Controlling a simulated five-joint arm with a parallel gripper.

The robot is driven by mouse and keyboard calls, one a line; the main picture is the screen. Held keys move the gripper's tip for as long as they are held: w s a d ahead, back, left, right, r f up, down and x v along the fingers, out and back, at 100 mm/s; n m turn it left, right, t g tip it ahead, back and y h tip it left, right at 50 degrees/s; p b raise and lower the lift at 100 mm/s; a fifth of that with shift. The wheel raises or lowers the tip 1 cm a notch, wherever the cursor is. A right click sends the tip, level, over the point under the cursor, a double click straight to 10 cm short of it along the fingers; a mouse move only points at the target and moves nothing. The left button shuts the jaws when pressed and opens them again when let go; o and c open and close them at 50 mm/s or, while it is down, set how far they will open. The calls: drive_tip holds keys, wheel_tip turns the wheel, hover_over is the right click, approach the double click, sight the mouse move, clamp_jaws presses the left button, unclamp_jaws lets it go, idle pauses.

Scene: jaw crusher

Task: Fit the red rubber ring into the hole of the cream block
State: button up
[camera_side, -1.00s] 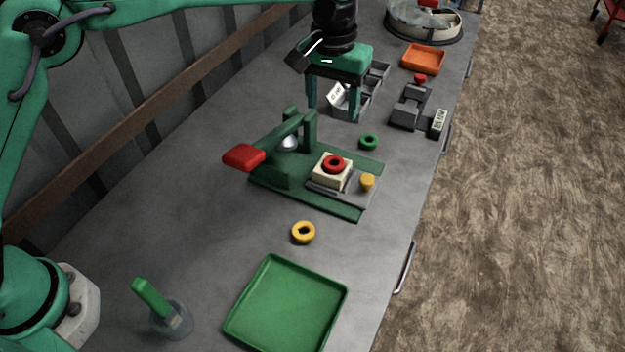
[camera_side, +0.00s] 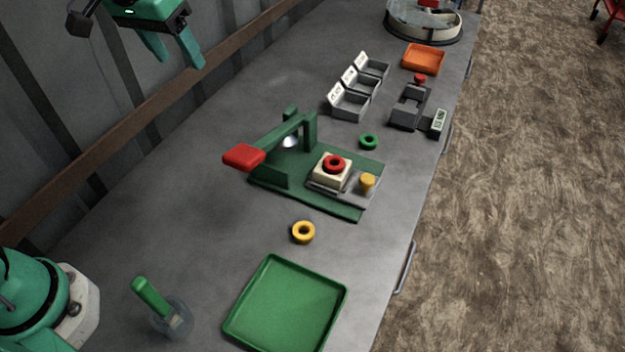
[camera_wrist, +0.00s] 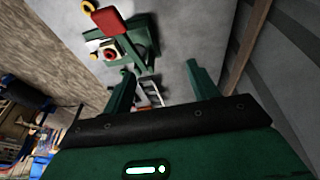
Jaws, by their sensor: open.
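The red rubber ring (camera_side: 334,163) lies on top of the cream block (camera_side: 331,176), over its middle; whether it sits down in the hole cannot be told. The block rests on the grey slide of the green press (camera_side: 278,176), whose lever ends in a red handle (camera_side: 244,157). My gripper (camera_side: 176,62) is open and empty, high at the upper left, well away from the press. In the wrist view, the fingers of my gripper (camera_wrist: 160,80) are apart, with the press and its red handle (camera_wrist: 109,20) beyond them; the ring (camera_wrist: 110,54) shows small there.
A yellow ring (camera_side: 303,232) and a green ring (camera_side: 368,142) lie on the table near the press. A green tray (camera_side: 285,305) is in front, with a green-handled tool (camera_side: 160,305) to its left. Labelled grey bins (camera_side: 350,104) and an orange tray (camera_side: 424,58) stand behind.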

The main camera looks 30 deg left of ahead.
drive_tip(key=s+a+f+t, duration=0.1)
drive_tip(key=s+a+f, duration=0.1)
drive_tip(key=s+a, duration=0.2)
drive_tip(key=s+a+f+t, duration=0.1)
drive_tip(key=s+a+f, duration=0.2)
drive_tip(key=s, duration=0.8)
drive_tip(key=shift+a+f+y, duration=0.25)
drive_tip(key=shift+a+y, duration=0.15)
drive_tip(key=shift+a, duration=0.8)
drive_tip(key=shift+s, duration=0.1)
